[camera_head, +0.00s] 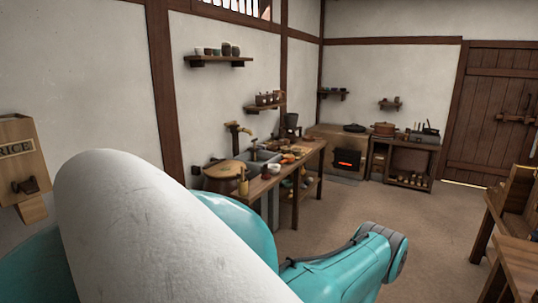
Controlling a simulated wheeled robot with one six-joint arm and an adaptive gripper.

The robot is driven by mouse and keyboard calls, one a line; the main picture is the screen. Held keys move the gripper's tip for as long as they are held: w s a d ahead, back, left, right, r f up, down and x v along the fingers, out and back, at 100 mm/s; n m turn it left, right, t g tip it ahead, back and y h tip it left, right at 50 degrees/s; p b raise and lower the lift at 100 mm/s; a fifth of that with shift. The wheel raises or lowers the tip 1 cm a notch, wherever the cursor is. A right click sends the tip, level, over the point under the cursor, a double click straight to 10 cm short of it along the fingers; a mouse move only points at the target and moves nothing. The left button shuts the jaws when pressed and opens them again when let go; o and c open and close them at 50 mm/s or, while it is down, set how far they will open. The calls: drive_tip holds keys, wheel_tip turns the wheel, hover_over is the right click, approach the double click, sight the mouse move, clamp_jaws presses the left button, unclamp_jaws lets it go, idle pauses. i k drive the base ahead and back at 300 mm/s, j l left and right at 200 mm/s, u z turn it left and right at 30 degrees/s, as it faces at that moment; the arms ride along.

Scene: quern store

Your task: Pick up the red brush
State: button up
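I cannot make out a red brush in the head view. Small items of brown, orange and green lie on a long wooden counter (313,153) by the left wall, too small to tell apart. My white and teal arm fills the lower left and reaches to the lower middle, hiding the floor and part of the room behind it. My gripper is not in view.
A stove (346,160) glows at the back beside a low shelf table (411,160). Wooden furniture (520,262) stands at right. The brown floor (435,225) between is clear. A wooden door (492,105) is shut.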

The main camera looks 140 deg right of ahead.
sight(266, 176)
drive_tip(key=z, duration=4.4)
